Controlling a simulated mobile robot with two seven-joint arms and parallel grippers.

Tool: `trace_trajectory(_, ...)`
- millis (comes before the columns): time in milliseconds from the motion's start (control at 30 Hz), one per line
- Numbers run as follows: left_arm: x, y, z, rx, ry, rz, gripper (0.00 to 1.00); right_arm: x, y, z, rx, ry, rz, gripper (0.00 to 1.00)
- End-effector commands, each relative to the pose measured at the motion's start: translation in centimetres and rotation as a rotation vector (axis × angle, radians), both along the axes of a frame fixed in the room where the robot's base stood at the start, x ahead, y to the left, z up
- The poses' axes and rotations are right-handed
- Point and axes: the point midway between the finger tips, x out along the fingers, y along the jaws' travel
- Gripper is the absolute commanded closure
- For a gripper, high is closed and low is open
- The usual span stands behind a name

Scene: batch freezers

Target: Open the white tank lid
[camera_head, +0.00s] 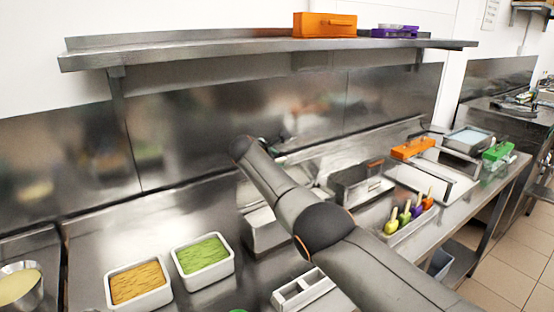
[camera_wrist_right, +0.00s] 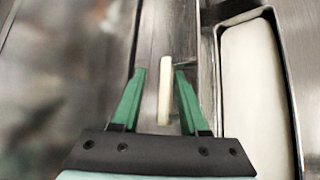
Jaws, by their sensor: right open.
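My right gripper (camera_wrist_right: 160,72) has two green fingers, spread apart. A narrow cream-coloured bar (camera_wrist_right: 165,90), which looks like a handle, lies between the fingers with a visible gap on both sides. The bar stands against a grey metal surface. To its right is a metal-rimmed opening or panel with a pale white surface (camera_wrist_right: 255,90); I cannot tell if this is the tank's lid or its contents. In the head view my right arm reaches to the back of the counter, and its gripper is mostly hidden there. My left gripper is not in view.
A steel shelf (camera_head: 200,49) with an orange box (camera_head: 324,25) overhangs the back. White tubs with orange (camera_head: 139,284) and green (camera_head: 203,254) contents stand at the left. Several coloured-handled tools (camera_head: 405,215) and an orange item (camera_head: 413,148) lie right.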

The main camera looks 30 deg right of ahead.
Motion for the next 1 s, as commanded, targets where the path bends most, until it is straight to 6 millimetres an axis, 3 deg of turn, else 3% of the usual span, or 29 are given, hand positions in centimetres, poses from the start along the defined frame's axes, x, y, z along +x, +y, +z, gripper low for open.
trace_trajectory(33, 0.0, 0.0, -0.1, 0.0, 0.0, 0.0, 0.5, 0.2, 0.9, -1.3, 0.018, 0.004, 0.016, 0.53)
trace_trajectory(267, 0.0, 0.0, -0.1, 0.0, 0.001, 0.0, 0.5, 0.1, 1.0, -1.2, 0.018, 0.004, 0.016, 0.53)
trace_trajectory(733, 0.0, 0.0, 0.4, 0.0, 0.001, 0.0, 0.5, -1.4, 2.6, 0.4, 0.016, -0.001, 0.015, 0.53)
trace_trajectory(1000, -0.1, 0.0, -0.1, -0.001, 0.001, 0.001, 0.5, -3.2, 4.8, 2.6, 0.01, -0.009, 0.017, 0.53)
